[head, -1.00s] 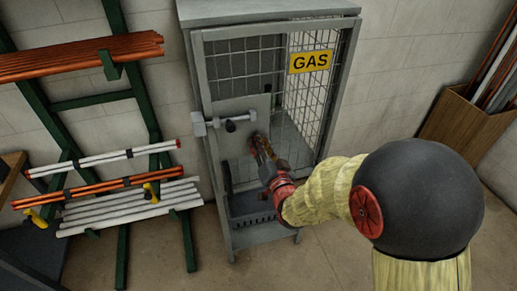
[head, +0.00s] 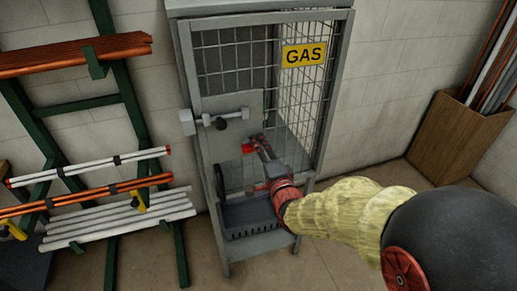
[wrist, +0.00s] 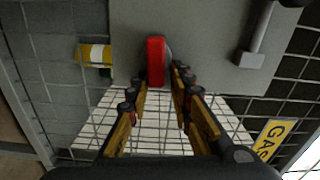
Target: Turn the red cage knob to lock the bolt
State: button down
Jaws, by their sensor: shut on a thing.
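The red cage knob (head: 248,148) is on the grey lock plate of the gas cage door. In the wrist view it is a red bar (wrist: 156,60), standing upright in the picture between my fingertips. My gripper (head: 258,143) reaches it from the lower right and is shut on it; the wrist view shows its fingers (wrist: 156,82) on either side. The grey bolt (head: 208,121) lies across the door's left edge above the knob, with a black ball handle (head: 222,124). Part of it shows at the upper right of the wrist view (wrist: 252,52). The exact finger contact is hard to see.
The mesh cage (head: 345,80) bears a yellow GAS sign (head: 303,54). A dark tray (head: 250,216) is low in its front. A pipe rack (head: 110,240) stands at left, and a wooden box of pipes (head: 448,135) at right. The floor between cage and box is clear.

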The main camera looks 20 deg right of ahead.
jog(key=shift+s+d+f+m, duration=0.1)
jog(key=shift+f+m, duration=0.5)
jog(key=shift+f, duration=0.2)
jog(key=shift+f+b, duration=0.1)
jog(key=shift+b, duration=0.25)
jog(key=c, duration=1.9)
grip_release()
jog(key=shift+o, duration=0.7)
jog(key=shift+r, duration=0.45)
jog(key=s, duration=1.1)
jog(key=shift+s, duration=0.4)
